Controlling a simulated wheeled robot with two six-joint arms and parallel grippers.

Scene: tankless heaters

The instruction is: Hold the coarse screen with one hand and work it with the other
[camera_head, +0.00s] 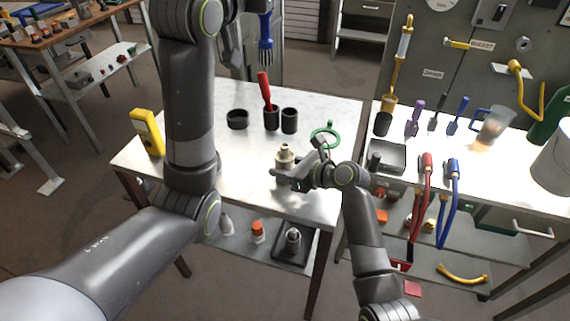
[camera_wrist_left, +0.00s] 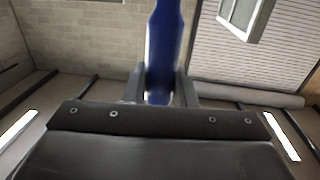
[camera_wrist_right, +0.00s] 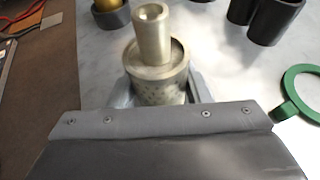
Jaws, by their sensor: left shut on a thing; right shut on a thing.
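The coarse screen (camera_wrist_right: 160,82) is a beige cylinder with small holes in its side and a narrower tube rising from its top. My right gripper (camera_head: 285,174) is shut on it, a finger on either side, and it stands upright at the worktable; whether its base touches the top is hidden. It also shows in the head view (camera_head: 284,154). My left gripper (camera_wrist_left: 162,88) is shut on the blue brush (camera_head: 265,36), which hangs bristles down at the top of the head view, well away from the screen. Its blue handle fills the middle of the left wrist view.
On the metal worktable (camera_head: 215,100) stand a dark cup (camera_head: 271,119) with a red-handled brush (camera_head: 264,90), another dark cup (camera_head: 289,121), a low dark bowl (camera_head: 237,119), a green ring (camera_head: 327,134) and a yellow meter (camera_head: 147,132). A crowded bench lies to the right.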

